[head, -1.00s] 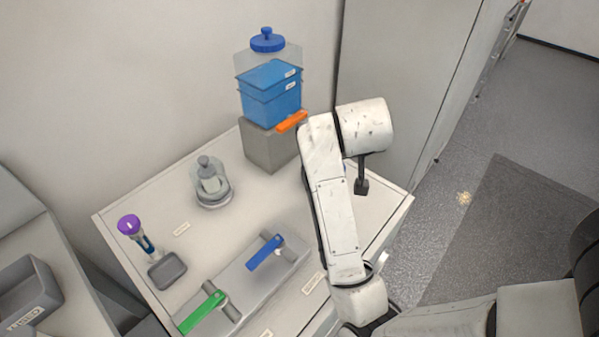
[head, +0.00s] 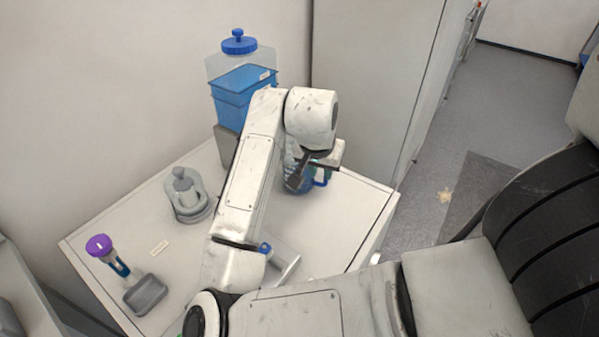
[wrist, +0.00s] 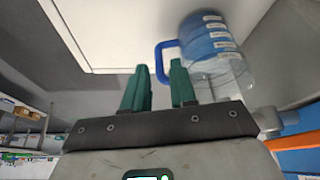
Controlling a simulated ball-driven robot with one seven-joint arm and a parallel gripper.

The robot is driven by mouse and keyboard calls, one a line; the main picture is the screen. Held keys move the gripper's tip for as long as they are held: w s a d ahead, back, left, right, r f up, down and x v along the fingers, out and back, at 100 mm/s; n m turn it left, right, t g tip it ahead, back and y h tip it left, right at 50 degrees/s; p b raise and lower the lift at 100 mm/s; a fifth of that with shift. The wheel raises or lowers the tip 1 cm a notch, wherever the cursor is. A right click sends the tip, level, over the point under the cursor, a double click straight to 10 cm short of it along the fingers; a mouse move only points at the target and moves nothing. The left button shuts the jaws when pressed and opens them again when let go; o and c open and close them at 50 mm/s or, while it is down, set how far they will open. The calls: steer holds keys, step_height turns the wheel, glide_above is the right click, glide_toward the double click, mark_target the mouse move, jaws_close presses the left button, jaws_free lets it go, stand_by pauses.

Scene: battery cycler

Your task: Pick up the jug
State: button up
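The jug (wrist: 216,60) shows in the wrist view, clear with a blue band, white labels and a blue handle (wrist: 159,62) pointing left. The handle is just beyond and between my fingertips in the picture, close to the right finger. My gripper (wrist: 159,66) is open, with its two green fingers apart and nothing held between them. In the head view the jug (head: 322,181) stands on the bench top, partly hidden behind my gripper (head: 297,176) and wrist. I cannot tell whether the fingers touch the handle.
A glass-covered grey piece (head: 187,194), a purple-topped tool (head: 99,246) and a grey dish (head: 146,294) stand at left. The bench's right part (head: 355,215) is clear.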

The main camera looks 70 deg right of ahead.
steer(key=shift+d+x, duration=0.15)
steer(key=shift+x, duration=1.5)
steer(key=shift+d+x, duration=0.15)
steer(key=shift+x, duration=1.5)
steer(key=shift+s+r, duration=0.1)
steer(key=shift+s, duration=0.05)
steer(key=shift+c, duration=0.2)
jaws_close()
